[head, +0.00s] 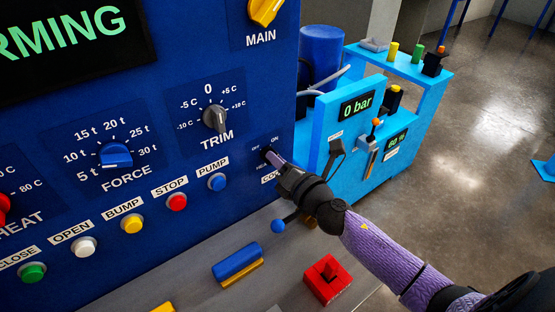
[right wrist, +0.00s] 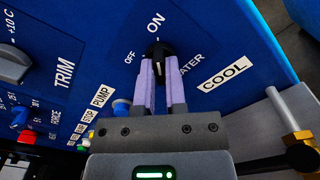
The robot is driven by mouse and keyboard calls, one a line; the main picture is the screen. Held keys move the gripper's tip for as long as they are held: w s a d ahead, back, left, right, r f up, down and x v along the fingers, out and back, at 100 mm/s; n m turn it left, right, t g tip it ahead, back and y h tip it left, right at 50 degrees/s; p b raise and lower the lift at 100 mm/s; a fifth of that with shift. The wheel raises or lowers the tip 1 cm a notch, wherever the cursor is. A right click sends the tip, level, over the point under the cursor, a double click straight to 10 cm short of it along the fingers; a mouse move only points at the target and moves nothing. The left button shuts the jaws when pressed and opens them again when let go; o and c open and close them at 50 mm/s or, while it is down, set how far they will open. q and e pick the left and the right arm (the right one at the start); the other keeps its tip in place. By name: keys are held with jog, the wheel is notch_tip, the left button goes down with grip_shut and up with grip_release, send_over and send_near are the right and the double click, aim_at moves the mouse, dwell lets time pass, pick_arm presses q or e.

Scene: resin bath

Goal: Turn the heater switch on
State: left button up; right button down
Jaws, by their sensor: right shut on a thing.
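The heater switch (right wrist: 158,49) is a small black knob on the blue panel. In the right wrist view, it sits below the ON label and right of the OFF label, with part of a HEATER label beside it. My right gripper (right wrist: 160,75) has its purple fingers on either side of the knob, shut on it. In the head view, my right gripper (head: 271,157) reaches the panel's right edge and covers most of the switch and its label. Which label the knob points to is hard to tell. My left gripper is not in view.
The TRIM knob (head: 214,118) and blue PUMP button (head: 217,182) are left of the switch. A COOL label (right wrist: 222,76) is close beside my gripper. A blue and yellow block (head: 238,262) and a red block (head: 327,278) lie on the grey bench. A light blue cart (head: 324,132) stands right.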

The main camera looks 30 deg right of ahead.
dwell(0.3)
jog(key=c, duration=0.7)
grip_release()
jog(key=shift+s, duration=0.1)
jog(key=s, duration=0.3)
jog(key=s+d, duration=0.1)
jog(key=s, duration=0.5)
jog(key=shift+s+d+b, duration=0.2)
jog(key=shift+s+b, duration=0.15)
